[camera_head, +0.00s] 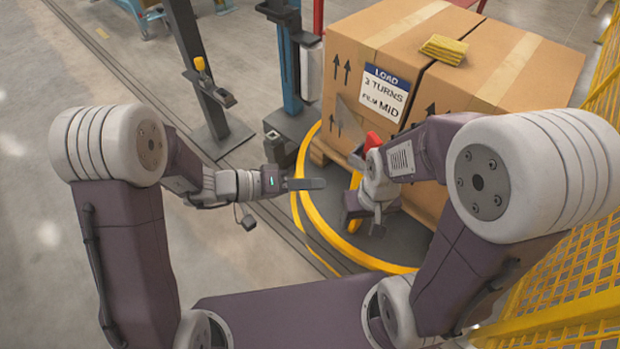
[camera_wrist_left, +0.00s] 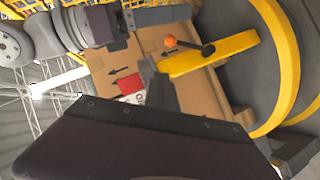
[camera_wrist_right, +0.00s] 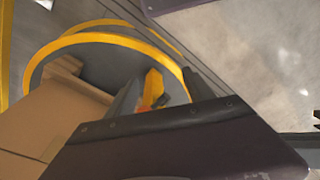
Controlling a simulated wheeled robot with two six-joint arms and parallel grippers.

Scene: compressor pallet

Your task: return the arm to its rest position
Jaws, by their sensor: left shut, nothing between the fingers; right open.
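Both my arms reach forward over the floor in the head view. My left gripper (camera_head: 306,184) is shut and empty, pointing right above the near-left part of the turntable's yellow ring. My right gripper (camera_head: 362,218) is lower and further right, pointing down in front of the carton load. It is open, and I see nothing between its fingers. The two grippers are apart. The dark gripper housing hides the lower part of both wrist views.
A large strapped carton load (camera_head: 455,80) stands on a wooden pallet on the yellow-ringed turntable (camera_head: 325,235). It carries a sign (camera_head: 384,93) and a yellow stack (camera_head: 444,49). A dark post (camera_head: 188,50) stands behind. Yellow mesh fence (camera_head: 580,265) borders the right. Floor at left is clear.

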